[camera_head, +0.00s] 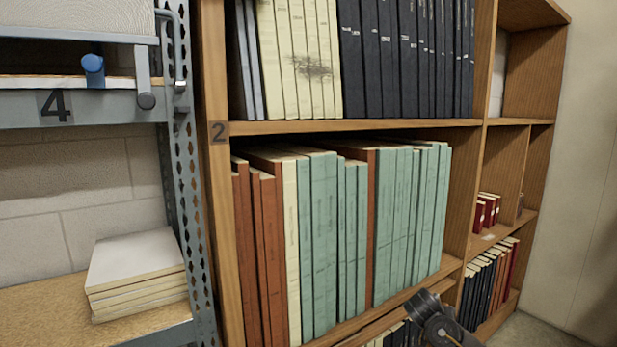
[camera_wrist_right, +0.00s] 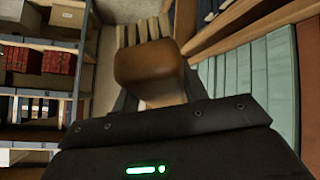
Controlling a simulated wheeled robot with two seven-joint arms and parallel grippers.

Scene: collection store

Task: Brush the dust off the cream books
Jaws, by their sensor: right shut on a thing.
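A row of cream books (camera_head: 297,40) stands upright on the upper shelf of the wooden bookcase in the head view. A dark, speckled dust patch (camera_head: 312,68) spreads over the spines at the right of the row. In the right wrist view my right gripper (camera_wrist_right: 157,98) is shut on a brown brush-like thing (camera_wrist_right: 145,70) with pale tufts at its far end. The held thing hides most of the fingertips. Only a dark part of my right arm shows low in the head view, below the books. My left gripper is in neither view.
Dark books (camera_head: 405,60) stand tight against the cream ones on the right. Green books (camera_head: 325,240) and brown books fill the shelf below. A metal rack (camera_head: 190,200) on the left holds a pale stack (camera_head: 135,270). The wooden shelf board (camera_head: 360,125) separates the two rows.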

